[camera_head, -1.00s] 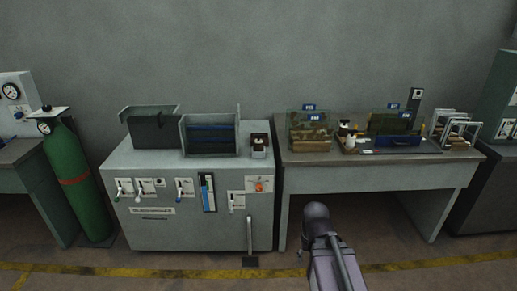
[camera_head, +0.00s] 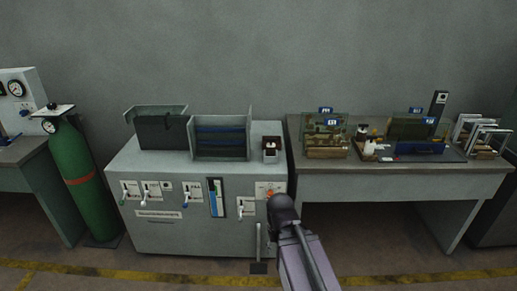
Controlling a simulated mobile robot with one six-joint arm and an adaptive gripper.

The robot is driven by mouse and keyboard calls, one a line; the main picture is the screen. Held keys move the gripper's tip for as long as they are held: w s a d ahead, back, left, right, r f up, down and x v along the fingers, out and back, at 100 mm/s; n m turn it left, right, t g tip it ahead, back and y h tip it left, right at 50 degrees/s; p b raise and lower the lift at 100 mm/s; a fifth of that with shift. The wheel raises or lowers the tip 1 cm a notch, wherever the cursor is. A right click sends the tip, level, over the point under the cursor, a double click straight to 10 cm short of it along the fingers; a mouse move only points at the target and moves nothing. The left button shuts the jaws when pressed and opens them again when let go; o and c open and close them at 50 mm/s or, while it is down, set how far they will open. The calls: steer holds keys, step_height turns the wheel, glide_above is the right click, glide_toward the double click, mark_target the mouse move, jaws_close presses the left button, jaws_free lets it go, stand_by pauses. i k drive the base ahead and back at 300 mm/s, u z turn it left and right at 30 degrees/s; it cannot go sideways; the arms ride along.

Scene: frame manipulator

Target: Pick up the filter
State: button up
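I cannot tell for sure which object is the filter. Candidates are the camouflage-patterned panel (camera_head: 326,133) on the right-hand table, the olive panel (camera_head: 408,128) behind a blue piece (camera_head: 420,148), and the metal frames (camera_head: 481,136) at the table's right. On the left cabinet stand two grey open holders, one with a dark plate (camera_head: 160,135) and one with dark blue-edged plates (camera_head: 220,142). My arm rises at the bottom centre, its rounded dark end in front of the cabinet's right side. My gripper's fingers do not show.
The grey cabinet (camera_head: 190,238) has several levers on its front. A green gas cylinder (camera_head: 80,185) stands left of it. The right table (camera_head: 390,187) has open space beneath. Small white bottles (camera_head: 369,147) stand among the panels. Clear floor lies in front, with a yellow line (camera_head: 110,272).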

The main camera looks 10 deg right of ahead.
mark_target(270, 146)
steer(key=u, duration=0.15)
steer(key=i, duration=1.35)
steer(key=z, duration=0.55)
